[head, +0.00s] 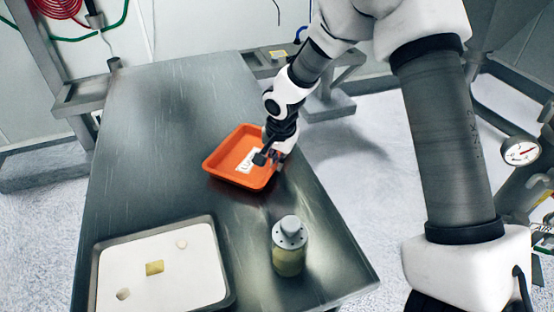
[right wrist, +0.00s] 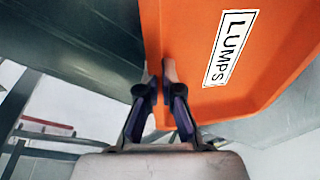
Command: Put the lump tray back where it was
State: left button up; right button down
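The lump tray (head: 233,169) is a shallow orange tray with a white LUMPS label, near the right edge of the steel table in the head view. It also fills the upper right of the right wrist view (right wrist: 260,80). It holds no visible lumps. My right gripper (head: 268,159) is at the tray's right side, with its fingers pointing down. In the right wrist view its fingertips (right wrist: 160,82) are close together with the tray's rim between them. I cannot tell whether the tray rests on the table or is slightly raised. My left gripper is not in view.
A metal tray with a white sheet (head: 160,297) lies at the table's front left, holding a yellow block (head: 155,268) and two pale lumps. A grey-topped sifter cylinder (head: 290,246) stands at front right. The table's (head: 160,110) back and left are clear.

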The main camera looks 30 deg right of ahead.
jog(key=shift+f, duration=0.1)
jog(key=c, duration=1.3)
grip_release()
jog(key=shift+s+a, duration=0.1)
jog(key=shift+r, duration=0.65)
jog(key=r, duration=0.3)
jog(key=s+r, duration=0.1)
jog(key=r, duration=0.3)
jog(key=s+r, duration=0.1)
jog(key=r, duration=0.2)
jog(key=shift+a+r, duration=0.2)
jog(key=shift+r, duration=0.2)
